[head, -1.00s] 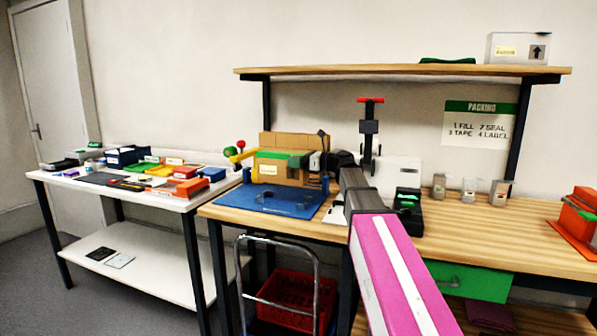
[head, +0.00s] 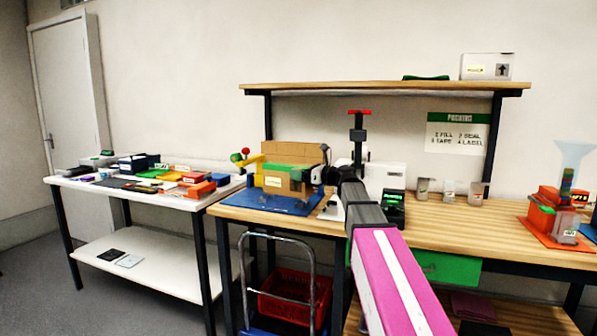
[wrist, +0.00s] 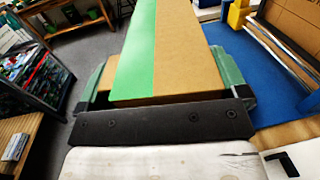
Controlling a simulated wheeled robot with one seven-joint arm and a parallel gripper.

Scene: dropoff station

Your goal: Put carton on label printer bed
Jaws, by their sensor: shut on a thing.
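The carton (head: 273,183) is a brown box with a green stripe and a pale yellow label. In the head view it shows in front of the blue mat's back part. My gripper (head: 318,176) is shut on it at its right end. The wrist view shows the carton (wrist: 182,60) between the green-grey fingers of my gripper (wrist: 165,88), its green stripe running away from me. Floor shows beyond and left of it there. A white machine (head: 385,177) stands behind my arm, with a dark device (head: 393,209) in front; I cannot tell which is the label printer.
The blue mat (head: 243,197) lies on the wooden bench, with an open cardboard box (head: 290,150) behind the carton. A black stand with a red handle (head: 359,128) rises nearby. Small bins (head: 448,192) stand right. A white table (head: 75,182) with items is left.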

